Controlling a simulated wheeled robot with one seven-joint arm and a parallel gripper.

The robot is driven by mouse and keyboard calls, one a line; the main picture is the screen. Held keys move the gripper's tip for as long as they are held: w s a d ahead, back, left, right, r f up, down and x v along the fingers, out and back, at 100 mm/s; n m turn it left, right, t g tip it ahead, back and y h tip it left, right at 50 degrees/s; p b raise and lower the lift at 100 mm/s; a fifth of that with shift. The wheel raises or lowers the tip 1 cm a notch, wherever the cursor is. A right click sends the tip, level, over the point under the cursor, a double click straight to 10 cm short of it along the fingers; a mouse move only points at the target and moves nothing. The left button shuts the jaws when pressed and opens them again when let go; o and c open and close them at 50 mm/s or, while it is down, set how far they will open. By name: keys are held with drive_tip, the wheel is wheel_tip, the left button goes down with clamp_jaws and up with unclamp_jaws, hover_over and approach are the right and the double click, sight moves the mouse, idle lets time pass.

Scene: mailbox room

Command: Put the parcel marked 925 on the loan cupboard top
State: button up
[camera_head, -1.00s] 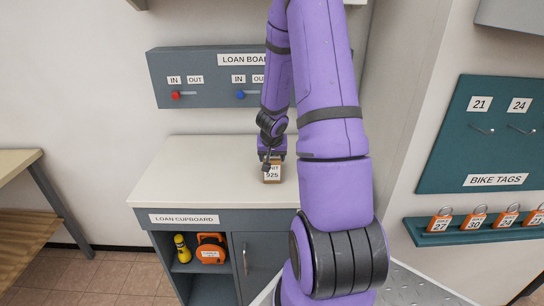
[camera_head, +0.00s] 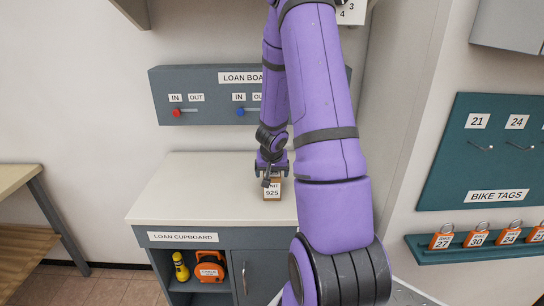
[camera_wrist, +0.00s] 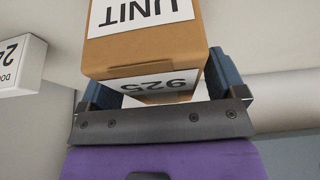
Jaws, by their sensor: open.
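The parcel marked 925 (camera_head: 272,193) is a small brown box with white labels. In the wrist view the parcel (camera_wrist: 145,52), with UNIT and 925 labels, sits between the open fingers. I cannot tell whether either finger touches it. My arm hides the right part of the cupboard top.
The loan board (camera_head: 205,90) is on the wall behind the cupboard. A wooden table (camera_head: 15,178) stands at left. The cupboard top left of the parcel is clear.

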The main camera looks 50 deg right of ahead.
drive_tip(key=shift+v, duration=5.45)
drive_tip(key=s+a+r+n+t+y, duration=0.1)
drive_tip(key=a+r+n+y, duration=0.15)
drive_tip(key=a+r, duration=0.5)
drive_tip(key=a+r+n+t+y, duration=0.1)
drive_tip(key=a+r+n+y, duration=0.2)
drive_tip(key=a, duration=0.7)
drive_tip(key=s+a+r+n+h, duration=0.1)
drive_tip(key=s+a+r+n, duration=0.1)
drive_tip(key=s+a+r, duration=0.3)
drive_tip(key=s+a+r+n+h, duration=0.1)
drive_tip(key=s+a+r, duration=0.4)
drive_tip(key=s, duration=0.5)
drive_tip(key=shift+a+r+n, duration=0.2)
drive_tip(key=shift+r+n, duration=0.15)
drive_tip(key=shift+n, duration=0.3)
drive_tip(key=shift+w, duration=0.1)
